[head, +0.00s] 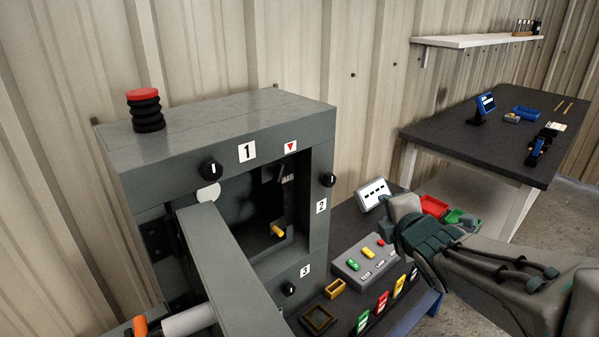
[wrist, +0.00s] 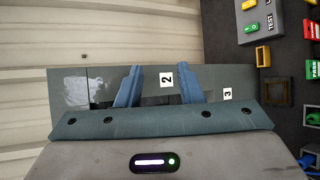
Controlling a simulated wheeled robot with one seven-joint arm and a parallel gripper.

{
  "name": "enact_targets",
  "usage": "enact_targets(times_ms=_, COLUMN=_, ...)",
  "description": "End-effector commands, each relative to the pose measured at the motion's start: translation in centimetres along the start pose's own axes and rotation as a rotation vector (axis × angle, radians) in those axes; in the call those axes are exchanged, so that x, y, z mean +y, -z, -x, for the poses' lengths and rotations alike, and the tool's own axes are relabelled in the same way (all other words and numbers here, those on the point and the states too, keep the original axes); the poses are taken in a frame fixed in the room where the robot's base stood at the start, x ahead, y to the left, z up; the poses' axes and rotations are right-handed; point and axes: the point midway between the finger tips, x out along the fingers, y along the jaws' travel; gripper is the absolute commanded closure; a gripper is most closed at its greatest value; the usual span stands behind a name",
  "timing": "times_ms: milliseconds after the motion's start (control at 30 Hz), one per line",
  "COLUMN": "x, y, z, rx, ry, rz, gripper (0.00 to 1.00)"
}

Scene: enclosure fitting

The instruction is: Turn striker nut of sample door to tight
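The grey enclosure (head: 215,135) stands with its door (head: 225,262) swung open toward me. Black knobs sit by label 1 (head: 211,169), label 2 (head: 328,180) and label 3 (head: 289,289). An orange-yellow piece (head: 278,231) shows inside the opening. I cannot tell which part is the striker nut. My gripper (wrist: 158,88) is open and empty in the wrist view, its two blue-grey fingers apart. Label 2 (wrist: 166,79) on the enclosure shows between them, and label 3 (wrist: 228,93) to their right. In the head view my gripper is right of the enclosure, its fingertips unclear.
Red (head: 434,206) and green bins lie near my arm. A dark side table (head: 470,135) is farther right.

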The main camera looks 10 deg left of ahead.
Motion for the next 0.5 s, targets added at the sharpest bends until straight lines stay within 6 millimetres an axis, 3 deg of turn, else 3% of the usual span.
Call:
enact_targets(times_ms=67, x=1.2, y=2.0, z=-1.0, rx=0.077, ry=-0.12, rz=0.23, gripper=0.66)
enact_targets(times_ms=200, x=3.4, y=5.8, z=-1.2, rx=0.18, ry=-0.347, rz=0.59, gripper=0.66)
enact_targets(times_ms=333, x=4.4, y=8.6, z=-0.6, rx=0.234, ry=-0.528, rz=0.819, gripper=0.66)
enact_targets(times_ms=500, x=5.0, y=10.5, z=0.3, rx=0.261, ry=-0.665, rz=0.964, gripper=0.66)
